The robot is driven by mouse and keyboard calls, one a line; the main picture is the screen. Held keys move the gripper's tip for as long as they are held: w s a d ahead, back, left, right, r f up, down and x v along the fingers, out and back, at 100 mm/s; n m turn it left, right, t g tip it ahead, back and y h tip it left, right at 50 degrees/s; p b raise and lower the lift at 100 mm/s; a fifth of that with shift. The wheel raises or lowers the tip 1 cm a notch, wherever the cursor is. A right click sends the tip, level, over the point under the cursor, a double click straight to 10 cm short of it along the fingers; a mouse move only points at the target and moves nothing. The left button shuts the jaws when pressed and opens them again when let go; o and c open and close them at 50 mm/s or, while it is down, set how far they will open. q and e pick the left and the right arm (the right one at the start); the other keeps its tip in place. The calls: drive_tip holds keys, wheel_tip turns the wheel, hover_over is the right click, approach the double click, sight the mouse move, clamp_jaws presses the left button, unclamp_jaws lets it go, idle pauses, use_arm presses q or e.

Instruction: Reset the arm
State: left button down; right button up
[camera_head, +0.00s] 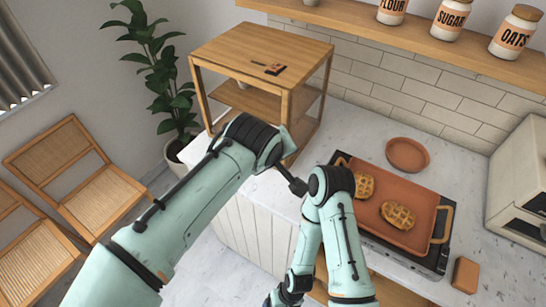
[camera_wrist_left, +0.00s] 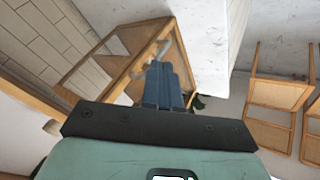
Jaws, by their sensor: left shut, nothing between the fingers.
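My left gripper (camera_wrist_left: 163,68) shows in the left wrist view with its blue-grey fingers together and nothing between them. Behind the fingertips in that view is a wooden shelf unit (camera_wrist_left: 125,58); I cannot tell whether they touch. In the head view my left arm reaches up from the lower left to just in front of the wooden shelf unit (camera_head: 262,42), and its fingers are hard to make out. My right arm is folded at the bottom centre, in front of the griddle's left side. My right gripper's fingers do not show.
A terracotta tray (camera_head: 385,226) with two waffles (camera_head: 398,215) lies on the black griddle (camera_head: 425,262). A terracotta plate (camera_head: 407,154) and a small brown block (camera_head: 465,275) are nearby. Jars (camera_head: 514,32) stand on the wall shelf. A plant (camera_head: 150,60) and chairs (camera_head: 75,170) are left.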

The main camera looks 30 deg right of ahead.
use_arm(q)
drive_tip(key=w+a+f+g, duration=0.1)
drive_tip(key=a+f, duration=0.5)
drive_tip(key=f, duration=0.6)
drive_tip(key=w+a+f+g+y, duration=0.1)
drive_tip(key=a+f+g, duration=0.1)
drive_tip(key=a+f, duration=0.65)
drive_tip(key=a+f+g, duration=0.1)
drive_tip(key=a+f, duration=0.2)
drive_tip(key=f, duration=1.2)
drive_tip(key=s+a+f+n+g, duration=0.1)
drive_tip(key=s+a+f+n, duration=0.1)
drive_tip(key=s+a+f, duration=0.85)
drive_tip(key=s+a+f+n, duration=0.1)
drive_tip(key=s+a+f, duration=0.1)
drive_tip(key=s, duration=0.3)
drive_tip(key=s+a+f+n, duration=0.1)
drive_tip(key=s+a+f, duration=0.2)
drive_tip(key=s, duration=0.3)
drive_tip(key=shift+s+a+f+g, duration=0.3)
drive_tip(key=shift+a+f, duration=0.05)
drive_tip(key=shift+a, duration=0.3)
